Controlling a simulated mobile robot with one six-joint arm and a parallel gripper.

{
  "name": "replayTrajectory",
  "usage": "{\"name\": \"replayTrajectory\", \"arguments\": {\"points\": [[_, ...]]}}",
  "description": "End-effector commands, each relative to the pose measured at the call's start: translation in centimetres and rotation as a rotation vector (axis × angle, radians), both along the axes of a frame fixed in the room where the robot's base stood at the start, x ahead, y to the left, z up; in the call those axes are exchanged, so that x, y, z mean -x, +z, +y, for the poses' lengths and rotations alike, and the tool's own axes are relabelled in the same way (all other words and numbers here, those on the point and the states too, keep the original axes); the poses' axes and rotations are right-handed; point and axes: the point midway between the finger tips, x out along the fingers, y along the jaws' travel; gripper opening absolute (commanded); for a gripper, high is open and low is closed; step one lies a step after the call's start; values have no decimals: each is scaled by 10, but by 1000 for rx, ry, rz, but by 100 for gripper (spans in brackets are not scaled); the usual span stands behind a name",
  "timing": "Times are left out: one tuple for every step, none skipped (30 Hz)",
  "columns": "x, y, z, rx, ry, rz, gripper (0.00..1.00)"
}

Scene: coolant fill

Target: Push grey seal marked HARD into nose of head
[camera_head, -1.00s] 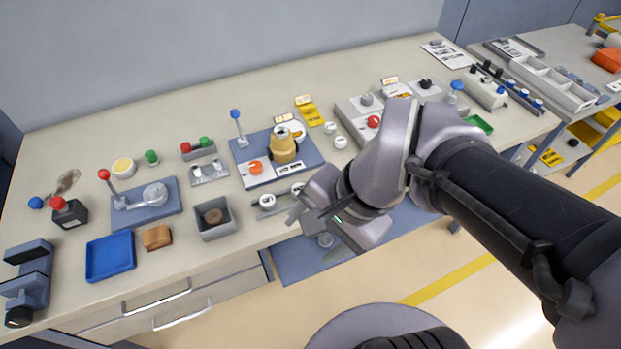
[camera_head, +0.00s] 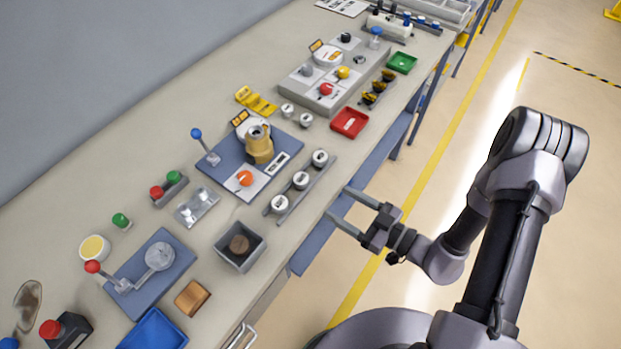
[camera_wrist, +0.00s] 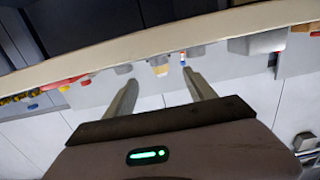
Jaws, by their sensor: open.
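Three round whitish-grey pieces, perhaps the seals, sit in a row on a grey rack (camera_head: 291,190) near the bench's front edge: a near piece (camera_head: 280,203), a middle piece (camera_head: 301,180) and a far piece (camera_head: 320,158). Each has dark marking too small to read, so I cannot tell which says HARD. A brass-coloured body (camera_head: 259,143), perhaps the head, stands on a blue plate (camera_head: 228,166) left of the rack. My gripper (camera_head: 339,204) is open and empty, off the bench's front edge, right of the rack. Its spread fingers also show in the wrist view (camera_wrist: 160,84).
Two small whitish pieces (camera_head: 296,115) stand behind the rack. A blue-knobbed lever (camera_head: 197,134) rises beside the brass body. A grey bin (camera_head: 241,247) stands nearer, a red tray (camera_head: 349,123) farther along the front edge. The floor right of the bench is clear.

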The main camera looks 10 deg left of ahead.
Motion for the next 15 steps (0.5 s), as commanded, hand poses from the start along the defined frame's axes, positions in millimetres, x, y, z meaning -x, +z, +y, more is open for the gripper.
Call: {"name": "replayTrajectory", "arguments": {"points": [[-4,-5,16,1,11,-3,64],[-8,-5,25,1,10,-3,64],[-12,-6,35,1,10,-3,64],[-15,-6,43,2,9,-4,64],[-18,-6,49,1,9,-6,64],[-21,-6,56,1,8,-6,64],[-23,-6,60,2,7,-4,64],[-25,-5,63,1,6,-3,64],[-26,-5,67,2,6,-4,64],[-27,-5,68,2,5,-4,64],[-28,-4,70,2,5,-4,64],[-30,-5,74,2,6,-5,64],[-32,-5,78,2,7,-7,64],[-35,-6,84,1,8,-9,64],[-40,-6,91,2,9,-10,64]]}}
